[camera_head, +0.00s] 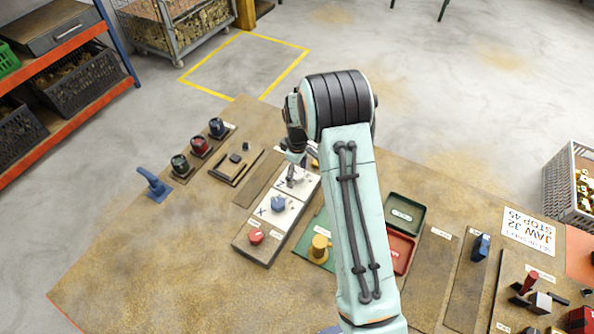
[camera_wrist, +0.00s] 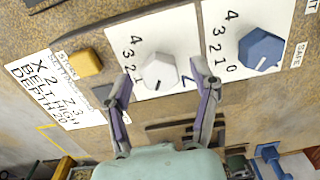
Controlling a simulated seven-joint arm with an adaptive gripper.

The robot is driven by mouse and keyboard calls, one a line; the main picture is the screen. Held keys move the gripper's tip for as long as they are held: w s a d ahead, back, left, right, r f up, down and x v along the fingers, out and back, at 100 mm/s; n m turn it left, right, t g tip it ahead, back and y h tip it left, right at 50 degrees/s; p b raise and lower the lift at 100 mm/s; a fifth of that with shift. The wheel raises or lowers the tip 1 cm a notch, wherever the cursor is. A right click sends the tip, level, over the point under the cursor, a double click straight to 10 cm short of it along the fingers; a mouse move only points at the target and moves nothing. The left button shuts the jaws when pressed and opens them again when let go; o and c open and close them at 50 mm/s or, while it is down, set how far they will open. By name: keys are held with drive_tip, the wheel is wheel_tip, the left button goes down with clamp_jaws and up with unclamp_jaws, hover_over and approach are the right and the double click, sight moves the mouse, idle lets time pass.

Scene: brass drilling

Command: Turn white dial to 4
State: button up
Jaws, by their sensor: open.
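The white dial (camera_wrist: 152,69) sits on a white plate with the numbers 0 to 4 along its left side in the wrist view. A dark mark shows at its lower edge, towards the low-number end; the exact number is unclear. My gripper (camera_wrist: 162,75) is open, with one fingertip to the left of the white dial and one to the right. Contact cannot be told. In the head view my gripper (camera_head: 293,163) is over the far white plate, and my arm and fingers largely hide the white dial there.
The blue dial (camera_wrist: 261,49) on its own plate is close to the right; it also shows in the head view (camera_head: 278,203). A yellow block (camera_wrist: 86,62) and a setup card (camera_wrist: 48,92) are at the left. A red button (camera_head: 256,236) is on the same panel.

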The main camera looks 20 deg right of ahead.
clamp_jaws()
drive_tip(key=m, duration=0.5)
drive_tip(key=shift+m, duration=0.4)
drive_tip(key=m, duration=1.1)
drive_tip(key=shift+m, duration=0.4)
drive_tip(key=m, duration=0.5)
drive_tip(key=shift+m, duration=0.3)
